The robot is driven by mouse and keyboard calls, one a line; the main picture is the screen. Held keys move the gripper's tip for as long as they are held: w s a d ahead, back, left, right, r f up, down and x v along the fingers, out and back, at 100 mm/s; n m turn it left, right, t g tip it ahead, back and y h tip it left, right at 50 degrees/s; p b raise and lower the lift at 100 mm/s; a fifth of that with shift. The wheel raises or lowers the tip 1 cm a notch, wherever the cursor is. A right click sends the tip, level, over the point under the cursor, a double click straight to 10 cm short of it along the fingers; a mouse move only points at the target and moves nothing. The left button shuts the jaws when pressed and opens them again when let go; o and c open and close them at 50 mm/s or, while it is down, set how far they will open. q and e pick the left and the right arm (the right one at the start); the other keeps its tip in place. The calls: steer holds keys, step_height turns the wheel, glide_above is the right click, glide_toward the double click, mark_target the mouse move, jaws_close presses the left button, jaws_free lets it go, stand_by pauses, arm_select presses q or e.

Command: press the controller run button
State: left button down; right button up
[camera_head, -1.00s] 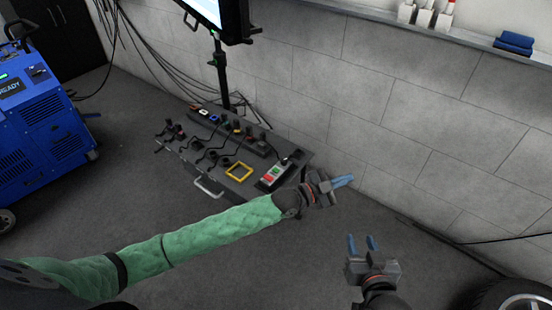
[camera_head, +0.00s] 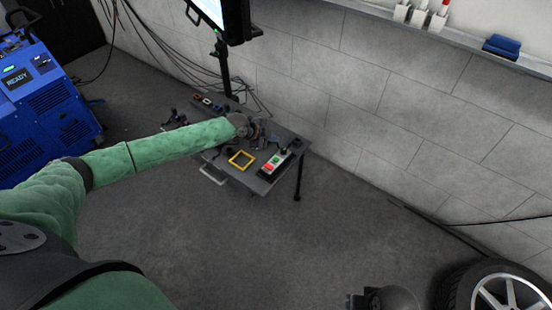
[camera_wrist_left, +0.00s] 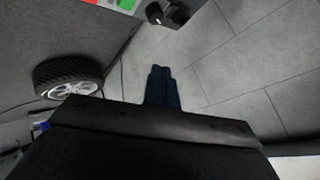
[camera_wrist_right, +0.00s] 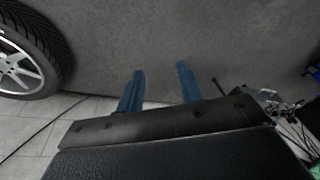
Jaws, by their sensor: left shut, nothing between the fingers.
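The controller (camera_head: 275,163) is a pale box with a green and a red button at the right end of the small grey table. Part of it, with red and green patches, shows at the top edge of the left wrist view (camera_wrist_left: 118,4). My left gripper (camera_head: 268,133) is over the table's back part, behind the controller and apart from it. Its blue fingers (camera_wrist_left: 161,85) are together and empty. My right gripper is mostly cut off at the bottom of the head view; its blue fingers (camera_wrist_right: 160,85) are apart and empty. Which button is run cannot be read.
A yellow square frame (camera_head: 241,159) lies on the table (camera_head: 262,187) left of the controller. A dark knob (camera_wrist_left: 168,13) shows beside the controller. A monitor stand (camera_head: 221,60) and grey wall are behind. A blue machine (camera_head: 45,105) stands left, a wheel (camera_head: 500,290) lower right.

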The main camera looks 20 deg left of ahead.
mark_target(274, 160)
arm_select(q)
steer(key=shift+f, duration=0.1)
